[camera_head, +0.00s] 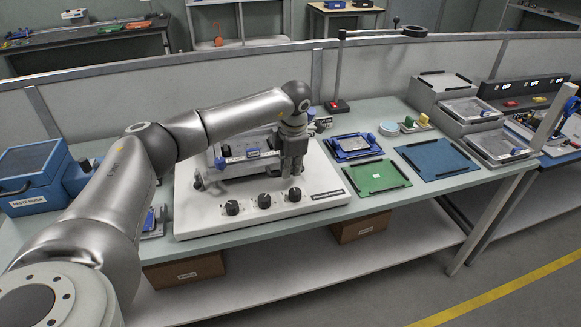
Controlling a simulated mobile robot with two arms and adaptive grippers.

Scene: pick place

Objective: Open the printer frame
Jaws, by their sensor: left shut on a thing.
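The printer (215,217) is a white base with black knobs along its front, standing on the green workbench. Its grey frame (238,170), with blue parts on it, lies over the top of the base. Whether the frame is slightly raised is hard to tell. My left gripper (291,173) points down at the right end of the frame and is shut on its edge. The gripper and wrist hide that end and the exact grip. My right gripper is not in view.
A low partition (150,85) runs behind the bench.

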